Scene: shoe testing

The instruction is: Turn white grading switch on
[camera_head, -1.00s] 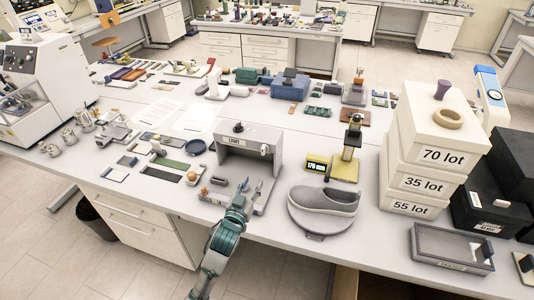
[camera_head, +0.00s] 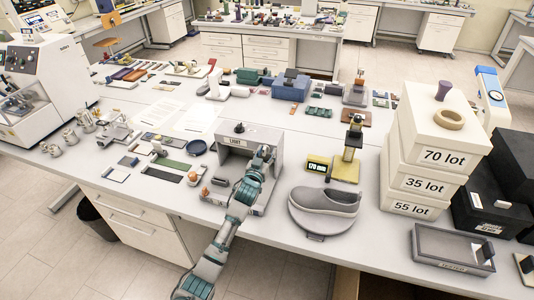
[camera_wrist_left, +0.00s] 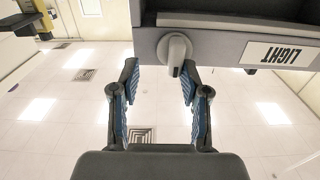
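A grey box-like light station (camera_head: 225,160) stands near the front edge of the table, with a label reading LIGHT on its upper front. In the left wrist view the white switch (camera_wrist_left: 175,52) is a round knob with a raised grip on the station's front, beside the upside-down LIGHT label (camera_wrist_left: 285,54). My left gripper (camera_head: 262,160) is raised at the right side of the station's front and covers much of the switch in the head view. In the left wrist view its fingers (camera_wrist_left: 160,80) are apart and empty, with the knob just beyond the tips. My right gripper is out of view.
Stacked lot boxes (camera_head: 425,165) are farther right. Small samples and an orange knob (camera_head: 205,191) lie left of my arm.

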